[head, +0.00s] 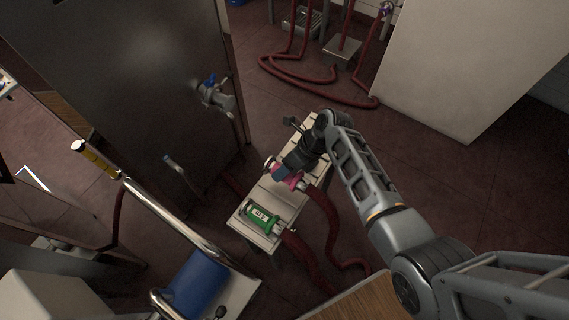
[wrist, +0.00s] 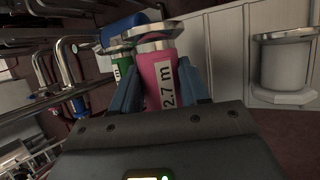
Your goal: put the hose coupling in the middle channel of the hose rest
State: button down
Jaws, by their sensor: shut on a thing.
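My gripper (head: 285,176) is shut on a pink hose coupling (head: 294,182) with silvery ends. In the wrist view the blue fingers hold the pink coupling (wrist: 158,75) from both sides, and its label reads 2.7 m. The gripper and coupling are over the middle part of the pale hose rest (head: 268,194); I cannot tell whether the coupling touches it. A green coupling (head: 262,216) lies at the near end of the rest, and also shows in the wrist view (wrist: 122,67). The gripper and coupling partly hide the middle of the rest.
Dark red hoses (head: 330,225) trail from the right side of the rest. A dark steel panel with a valve (head: 215,97) stands behind left. A pale cabinet (head: 470,60) stands at right. A metal flanged fitting (wrist: 284,68) shows at right in the wrist view.

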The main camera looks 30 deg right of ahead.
jog(key=b, duration=0.4)
send_over(276, 188)
jog(key=d, duration=0.3)
jog(key=shift+s+a+f, duration=0.1)
jog(key=shift+f, duration=1.6)
jog(key=shift+s+f, duration=0.1)
jog(key=shift+f, duration=1.6)
jog(key=shift+f, duration=0.15)
jog(key=shift+c, duration=2.4)
grip_release()
jog(key=shift+s, duration=0.1)
jog(key=p+v, duration=0.1)
jog(key=v, duration=0.6)
jog(key=shift+d+r, duration=0.2)
jog(key=shift+r, duration=0.1)
